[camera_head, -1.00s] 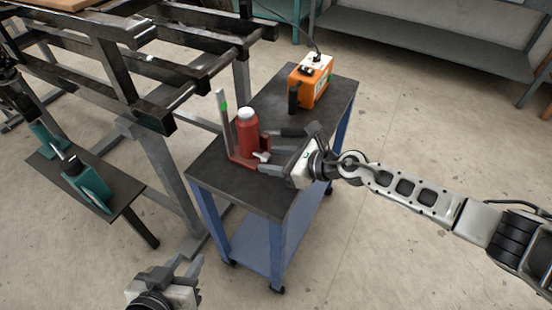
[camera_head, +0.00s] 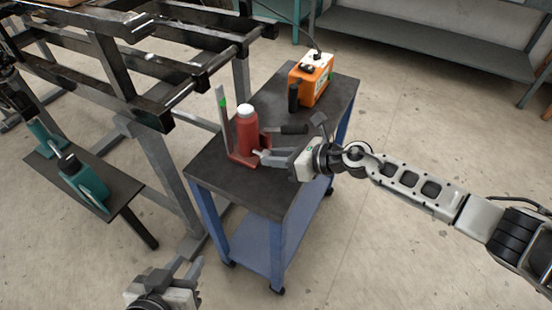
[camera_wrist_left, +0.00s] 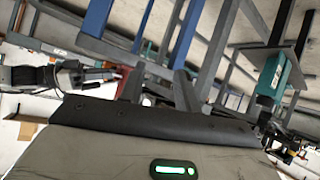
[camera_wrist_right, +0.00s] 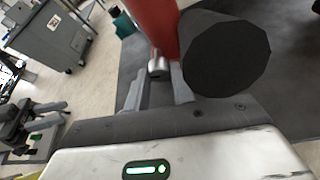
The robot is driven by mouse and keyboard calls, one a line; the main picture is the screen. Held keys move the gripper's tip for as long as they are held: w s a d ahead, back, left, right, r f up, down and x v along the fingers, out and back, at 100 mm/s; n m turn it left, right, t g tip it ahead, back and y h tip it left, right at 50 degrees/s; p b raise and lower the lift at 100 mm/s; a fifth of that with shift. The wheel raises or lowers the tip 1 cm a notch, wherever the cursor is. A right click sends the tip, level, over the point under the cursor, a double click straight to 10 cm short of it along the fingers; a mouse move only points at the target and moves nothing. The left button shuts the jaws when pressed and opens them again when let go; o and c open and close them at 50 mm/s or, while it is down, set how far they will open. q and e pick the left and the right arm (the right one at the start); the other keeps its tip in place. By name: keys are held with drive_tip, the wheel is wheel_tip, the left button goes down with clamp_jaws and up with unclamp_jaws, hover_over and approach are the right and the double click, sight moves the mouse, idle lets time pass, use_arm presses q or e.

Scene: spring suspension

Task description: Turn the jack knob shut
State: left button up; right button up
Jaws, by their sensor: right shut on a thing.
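The jack is a red bottle-shaped body (camera_head: 247,136) with a white cap, standing upright on a red base on the cart. An upright bar with a green mark (camera_head: 222,103) rises at its left. The small metal jack knob (camera_wrist_right: 158,64) sits low on the jack's side, at the fingertips in the right wrist view. My right gripper (camera_head: 265,156) is shut on the knob, its fingers on either side of it; in the head view the fingers partly hide the knob. My left gripper (camera_head: 186,264) is open and empty, low in front of the cart and away from the jack.
The dark-topped blue cart (camera_head: 225,187) carries an orange box (camera_head: 312,80) at its back. A dark cylindrical handle (camera_wrist_right: 228,52) stands close beside my right fingers. A black metal frame (camera_head: 150,85) stands left of the cart. Bare cart top lies in front of the jack.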

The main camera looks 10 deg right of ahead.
drive_tip(key=shift+w+d+f+m+g+y+b, duration=0.1)
drive_tip(key=shift+m+g+y+b, duration=0.25)
drive_tip(key=shift+m+b, duration=0.35)
drive_tip(key=shift+d+f+m+g+y+b, duration=0.1)
drive_tip(key=shift+m+g+y+b, duration=0.35)
drive_tip(key=shift+m, duration=0.35)
drive_tip(key=shift+r, duration=0.1)
drive_tip(key=o, duration=1)
drive_tip(key=b+v, duration=0.1)
drive_tip(key=v, duration=1.5)
